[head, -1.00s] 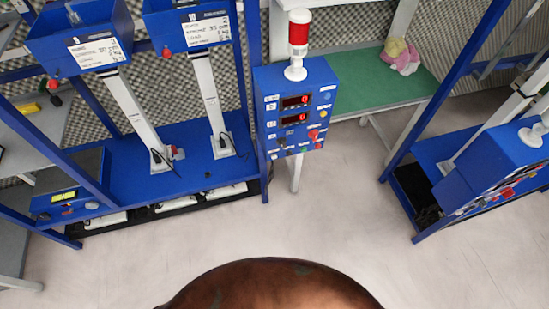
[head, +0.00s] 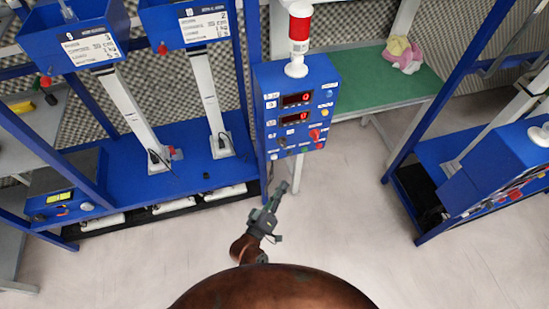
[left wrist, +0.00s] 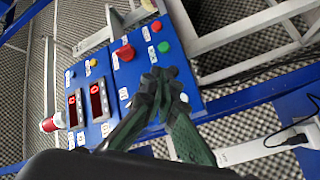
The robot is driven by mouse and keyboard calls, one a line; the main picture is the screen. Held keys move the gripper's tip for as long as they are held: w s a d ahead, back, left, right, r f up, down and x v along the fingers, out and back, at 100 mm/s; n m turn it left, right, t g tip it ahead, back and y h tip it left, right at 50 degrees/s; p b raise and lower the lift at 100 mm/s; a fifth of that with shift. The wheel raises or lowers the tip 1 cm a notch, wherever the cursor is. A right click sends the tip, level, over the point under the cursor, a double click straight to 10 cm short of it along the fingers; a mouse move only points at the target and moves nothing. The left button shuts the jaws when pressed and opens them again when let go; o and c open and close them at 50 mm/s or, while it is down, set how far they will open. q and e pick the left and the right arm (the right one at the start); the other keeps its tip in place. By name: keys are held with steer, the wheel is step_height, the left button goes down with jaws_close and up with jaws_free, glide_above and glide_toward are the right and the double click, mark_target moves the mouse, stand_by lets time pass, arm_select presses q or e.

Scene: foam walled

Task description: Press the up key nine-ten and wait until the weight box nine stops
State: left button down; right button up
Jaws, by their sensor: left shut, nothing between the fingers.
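The blue control panel (head: 315,72) carries two red digit displays (head: 296,99) and several small buttons and knobs. A red-and-white signal lamp (head: 298,38) stands on top. My left gripper (head: 283,187) is shut and empty, below the panel's lower edge in the head view. In the left wrist view its fingers (left wrist: 158,82) are closed in front of the panel and hide part of it. A red button (left wrist: 156,26), a green button (left wrist: 163,47) and a white button (left wrist: 184,97) show around them. Contact is not visible. Labels are too small to read, so I cannot pick out key nine-ten.
Two blue weight boxes (head: 70,18) (head: 185,12) with white label plates stand on posts at the left. A green-topped table (head: 372,80) holds a pink-yellow cloth (head: 403,55). Another blue station (head: 490,170) is at the right. The floor between is clear.

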mark_target(274, 157)
arm_select(q)
steer(key=shift+w+r, duration=0.1)
arm_select(e)
steer(key=shift+s+f, duration=0.1)
